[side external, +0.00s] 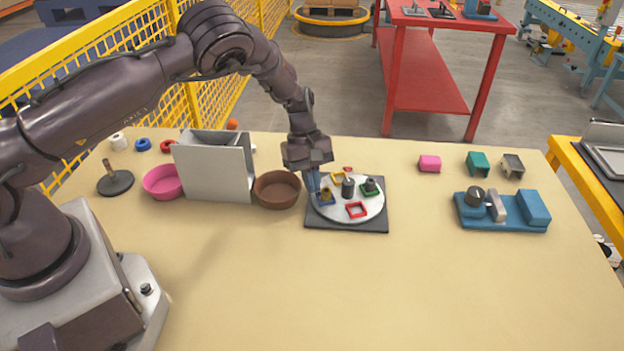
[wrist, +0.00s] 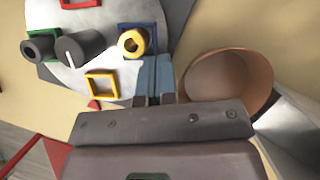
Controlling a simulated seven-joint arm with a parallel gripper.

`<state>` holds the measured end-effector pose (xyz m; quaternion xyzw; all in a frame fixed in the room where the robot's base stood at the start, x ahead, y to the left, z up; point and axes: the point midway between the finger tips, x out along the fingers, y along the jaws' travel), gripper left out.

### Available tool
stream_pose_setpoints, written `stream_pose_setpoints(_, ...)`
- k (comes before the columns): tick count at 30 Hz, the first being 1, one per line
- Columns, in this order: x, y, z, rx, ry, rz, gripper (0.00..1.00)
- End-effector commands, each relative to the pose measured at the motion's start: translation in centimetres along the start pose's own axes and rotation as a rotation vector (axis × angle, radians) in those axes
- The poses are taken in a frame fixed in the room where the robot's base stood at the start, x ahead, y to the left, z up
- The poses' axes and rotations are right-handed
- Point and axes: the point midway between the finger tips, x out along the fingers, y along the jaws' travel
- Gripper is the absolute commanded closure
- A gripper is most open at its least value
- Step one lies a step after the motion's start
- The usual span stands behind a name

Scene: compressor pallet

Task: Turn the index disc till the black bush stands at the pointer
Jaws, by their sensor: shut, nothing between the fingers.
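The pale round index disc (side external: 337,213) lies on a dark square base (side external: 376,222). It carries a dark centre hub (side external: 348,188) with a white line, and coloured square frames. The black bush (wrist: 40,48) stands in the green frame (side external: 370,190). A brass-yellow bush (wrist: 134,41) stands in the blue frame (wrist: 121,48). The yellow frame (wrist: 102,85) and red frame (side external: 356,210) are empty. A small red pointer (wrist: 94,104) lies by the disc's edge, near the yellow frame. My gripper (side external: 316,193) is shut and empty, close beside the blue frame; contact cannot be told.
A brown bowl (side external: 277,190) stands just left of the base, with a grey box (side external: 215,170) and pink bowl (side external: 162,182) beyond. A blue fixture (side external: 502,210) stands at the right. The table's front middle is clear.

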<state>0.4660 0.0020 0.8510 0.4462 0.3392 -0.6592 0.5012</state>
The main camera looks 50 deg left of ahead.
Motion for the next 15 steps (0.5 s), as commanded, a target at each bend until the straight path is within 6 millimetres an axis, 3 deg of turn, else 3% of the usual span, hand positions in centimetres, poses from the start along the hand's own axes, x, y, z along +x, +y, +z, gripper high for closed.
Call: stream_pose_setpoints(15, 0.4, -0.6, 1.3, -0.177, -0.001, 0.072, 1.00)
